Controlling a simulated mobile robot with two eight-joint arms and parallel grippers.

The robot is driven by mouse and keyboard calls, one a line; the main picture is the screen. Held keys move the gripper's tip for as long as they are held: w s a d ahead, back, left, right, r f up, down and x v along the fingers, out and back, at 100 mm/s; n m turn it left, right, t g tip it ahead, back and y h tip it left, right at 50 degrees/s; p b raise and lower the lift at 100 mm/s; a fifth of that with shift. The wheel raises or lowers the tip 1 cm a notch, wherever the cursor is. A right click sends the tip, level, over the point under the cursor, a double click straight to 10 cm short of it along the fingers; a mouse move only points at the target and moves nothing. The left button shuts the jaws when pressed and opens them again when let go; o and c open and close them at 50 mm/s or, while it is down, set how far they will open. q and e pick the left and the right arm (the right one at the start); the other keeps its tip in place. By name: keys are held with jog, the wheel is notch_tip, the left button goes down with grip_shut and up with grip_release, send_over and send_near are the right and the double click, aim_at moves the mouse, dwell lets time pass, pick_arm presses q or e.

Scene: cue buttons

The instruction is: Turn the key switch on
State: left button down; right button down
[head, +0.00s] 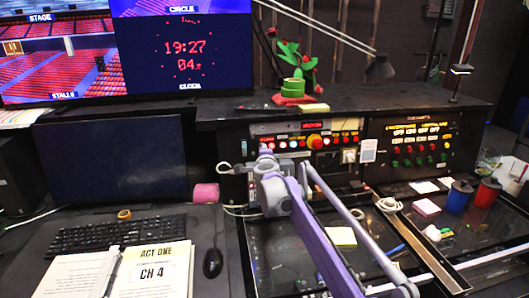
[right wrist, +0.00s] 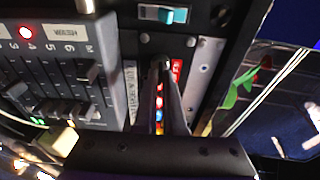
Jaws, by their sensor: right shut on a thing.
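My right gripper (head: 264,153) reaches the left end of the black button panel (head: 300,128) in the head view. In the right wrist view its fingers (right wrist: 166,64) are close together, with their tips at the panel face. They are shut on a small part there, which by its place looks like the key switch. The fingers hide that part, so I cannot see its shape or which way it is turned. My left gripper is not in view.
A row of lit buttons (head: 291,144) and a red knob (head: 315,142) lie right of the gripper. A second panel (head: 420,142) stands farther right. A fader board (right wrist: 58,75) and teal rocker (right wrist: 163,14) are near the fingers in the right wrist view.

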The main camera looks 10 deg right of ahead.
jog(key=c, duration=1)
grip_release()
jog(key=shift+s, duration=0.1)
jog(key=b+v, duration=0.1)
jog(key=v, duration=0.9)
jog(key=shift+s, duration=0.35)
